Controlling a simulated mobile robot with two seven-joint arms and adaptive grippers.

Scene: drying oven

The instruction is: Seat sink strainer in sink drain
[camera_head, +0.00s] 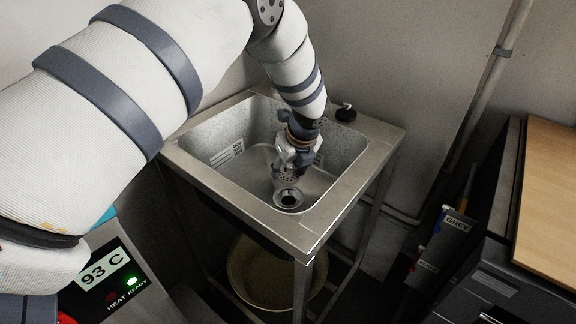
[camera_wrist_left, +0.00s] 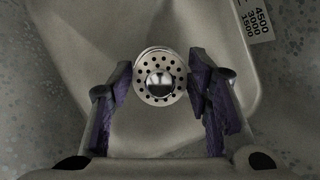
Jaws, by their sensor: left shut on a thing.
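The sink strainer (camera_wrist_left: 154,96) is a round perforated metal disc with a shiny knob; it sits between the fingers of my left gripper (camera_wrist_left: 160,92) in the left wrist view. In the head view my left gripper (camera_head: 289,170) reaches down into the sink basin (camera_head: 232,143), shut on the strainer (camera_head: 285,174). The strainer is just above and slightly behind the sink drain (camera_head: 288,198), a dark round hole with a metal ring. Whether the strainer touches the drain ring I cannot tell. My right gripper is not in view.
The steel sink's rim (camera_head: 345,190) surrounds the basin, with a small black fitting (camera_head: 346,112) at its back right. A round bowl (camera_head: 262,275) stands under the sink. An oven panel (camera_head: 105,275) reads 93 C. A wooden board (camera_head: 548,190) lies at right.

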